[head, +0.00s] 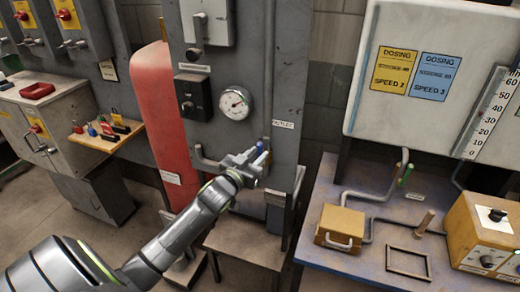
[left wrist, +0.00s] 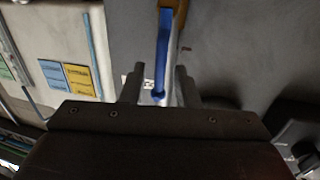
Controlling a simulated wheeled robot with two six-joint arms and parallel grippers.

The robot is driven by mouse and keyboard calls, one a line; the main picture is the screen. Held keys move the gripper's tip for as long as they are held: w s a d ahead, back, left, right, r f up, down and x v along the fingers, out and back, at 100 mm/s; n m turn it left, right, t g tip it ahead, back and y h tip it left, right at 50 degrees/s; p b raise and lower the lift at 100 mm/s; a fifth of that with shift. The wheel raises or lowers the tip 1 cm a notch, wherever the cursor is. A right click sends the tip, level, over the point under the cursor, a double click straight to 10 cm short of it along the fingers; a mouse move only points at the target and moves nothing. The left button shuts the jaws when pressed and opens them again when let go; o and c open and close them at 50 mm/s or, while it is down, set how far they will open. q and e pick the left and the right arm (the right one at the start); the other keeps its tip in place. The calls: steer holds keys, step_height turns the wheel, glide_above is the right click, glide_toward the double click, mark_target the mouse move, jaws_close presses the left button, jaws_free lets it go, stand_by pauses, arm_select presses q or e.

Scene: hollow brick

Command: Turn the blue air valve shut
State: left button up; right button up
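The blue air valve (head: 259,150) is a slim lever on the grey column, just below the round gauge. In the left wrist view the blue lever (left wrist: 162,55) runs from the top middle down to between my fingers. My left gripper (head: 250,163) is at the lever, its fingers pointing at the column. In the left wrist view its two fingers (left wrist: 158,88) stand apart on either side of the lever's end, with a gap visible on both sides. In the head view the gripper partly hides the valve and its pipe. My right gripper is in neither view.
A round gauge (head: 235,103) and a black switch box (head: 193,97) sit above the valve. A red cylinder (head: 165,120) stands left of the column. At right, a bench (head: 350,190) carries a yellow box (head: 340,227), a green-handled valve (head: 406,175) and pipes.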

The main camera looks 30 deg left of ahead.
arm_select(q)
steer(key=shift+w, duration=1.15)
jaws_close()
